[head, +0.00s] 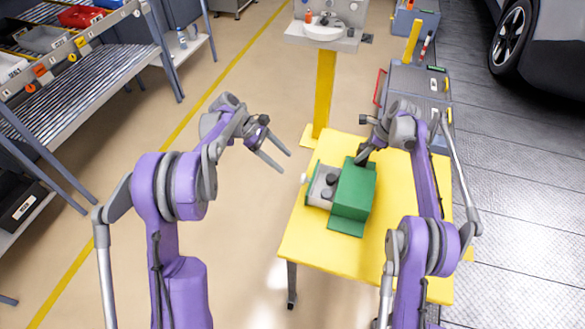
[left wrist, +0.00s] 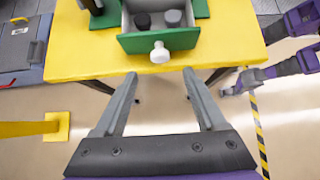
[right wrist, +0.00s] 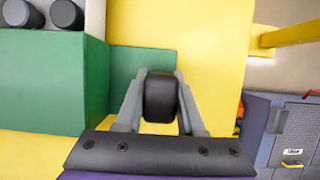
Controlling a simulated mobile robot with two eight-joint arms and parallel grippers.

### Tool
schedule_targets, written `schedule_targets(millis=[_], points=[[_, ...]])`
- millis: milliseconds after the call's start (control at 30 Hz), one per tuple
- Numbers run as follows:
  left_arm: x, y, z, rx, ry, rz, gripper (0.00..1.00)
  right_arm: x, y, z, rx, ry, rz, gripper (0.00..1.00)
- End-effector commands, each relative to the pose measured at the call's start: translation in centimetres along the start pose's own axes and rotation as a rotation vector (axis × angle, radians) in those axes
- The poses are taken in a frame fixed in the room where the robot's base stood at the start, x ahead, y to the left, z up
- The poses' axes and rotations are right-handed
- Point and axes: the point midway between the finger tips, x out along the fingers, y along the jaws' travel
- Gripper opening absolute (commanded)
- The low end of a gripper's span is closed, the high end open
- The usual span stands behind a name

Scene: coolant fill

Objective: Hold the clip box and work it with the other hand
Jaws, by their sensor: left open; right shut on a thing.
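The clip box (head: 355,189) is a green box on the yellow table, with a grey drawer (head: 318,187) pulled out on its left side. A white knob (head: 304,178) is on the drawer's green front; the knob also shows in the left wrist view (left wrist: 160,53). Dark cylinders (left wrist: 143,21) stand in the drawer. My left gripper (head: 287,162) is open and empty, left of the knob and apart from it. My right gripper (head: 364,158) is shut on a black rounded block (right wrist: 161,97) beside the green box. Whether the block is fixed to the box is hidden.
The yellow table (head: 310,240) has bare room in front of the box. A yellow post with a white basin (head: 323,30) stands behind the table. Grey-blue carts (head: 415,85) stand behind right. Shelving with bins (head: 75,80) is at the left; a car is at far right.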

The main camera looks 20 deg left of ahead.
Motion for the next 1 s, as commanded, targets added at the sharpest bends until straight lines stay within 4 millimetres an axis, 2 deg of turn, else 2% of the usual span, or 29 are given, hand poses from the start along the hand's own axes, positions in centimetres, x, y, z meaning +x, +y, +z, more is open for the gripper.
schedule_targets(millis=[100, 233, 833, 867, 1000], points=[[-1.9, 0.0, 0.0, -0.001, 0.000, 0.002, 0.73, 0.0, 0.0, 0.0, 0.000, -0.001, 0.000, 0.00], [-2.8, 0.0, 0.0, 0.000, 0.000, 0.000, 0.73, 0.0, 0.0, 0.0, 0.000, -0.001, 0.000, 0.00], [-3.0, 0.0, 0.0, 0.000, 0.000, 0.000, 0.73, 0.0, 0.0, 0.0, 0.000, -0.001, 0.000, 0.00], [-3.0, 0.0, 0.0, 0.000, 0.000, 0.000, 0.73, 0.0, 0.0, 0.0, 0.000, -0.001, 0.000, 0.39], [-3.0, 0.0, 0.0, 0.000, 0.000, 0.000, 0.73, 0.0, 0.0, 0.0, 0.000, 0.000, 0.000, 0.64]])
